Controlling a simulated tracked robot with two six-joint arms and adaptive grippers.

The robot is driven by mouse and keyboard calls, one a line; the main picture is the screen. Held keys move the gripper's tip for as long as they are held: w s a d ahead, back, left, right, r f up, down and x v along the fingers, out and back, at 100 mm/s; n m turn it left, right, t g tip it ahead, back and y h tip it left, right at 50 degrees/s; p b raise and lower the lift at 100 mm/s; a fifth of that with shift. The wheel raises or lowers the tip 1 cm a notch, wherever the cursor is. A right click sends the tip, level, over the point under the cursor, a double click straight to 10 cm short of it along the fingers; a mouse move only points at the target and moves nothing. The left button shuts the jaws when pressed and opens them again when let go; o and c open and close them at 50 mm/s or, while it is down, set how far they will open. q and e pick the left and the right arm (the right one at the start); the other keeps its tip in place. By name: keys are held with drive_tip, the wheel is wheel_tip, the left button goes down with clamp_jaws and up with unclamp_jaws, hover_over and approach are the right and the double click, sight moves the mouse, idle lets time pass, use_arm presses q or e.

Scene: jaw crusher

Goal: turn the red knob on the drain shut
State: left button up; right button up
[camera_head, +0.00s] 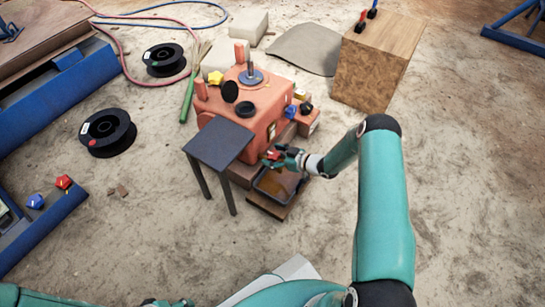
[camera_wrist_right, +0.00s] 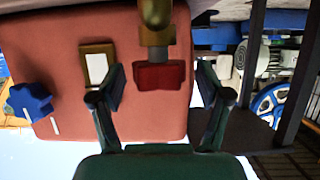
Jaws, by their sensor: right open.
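The orange-red crusher housing (camera_head: 255,103) stands mid-floor. Low on its near side is the drain with a red knob (camera_head: 271,155), partly hidden by my gripper. In the right wrist view the red knob (camera_wrist_right: 160,76) sits on a short grey stem under a brass fitting (camera_wrist_right: 155,14). My right gripper (camera_head: 283,156) is at the drain. Its fingers are open, one on each side of the knob, with visible gaps in the right wrist view (camera_wrist_right: 161,86).
A dark tray (camera_head: 262,192) with brownish content lies below the drain. A small dark table (camera_head: 219,143) stands close on the left. A blue knob (camera_wrist_right: 30,100) is on the housing. A wooden block (camera_head: 374,68) stands behind right. Floor at right is clear.

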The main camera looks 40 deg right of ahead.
drive_tip(key=c, duration=1.2)
drive_tip(key=shift+o, duration=0.2)
drive_tip(key=shift+a, duration=0.3)
drive_tip(key=shift+d, duration=0.15)
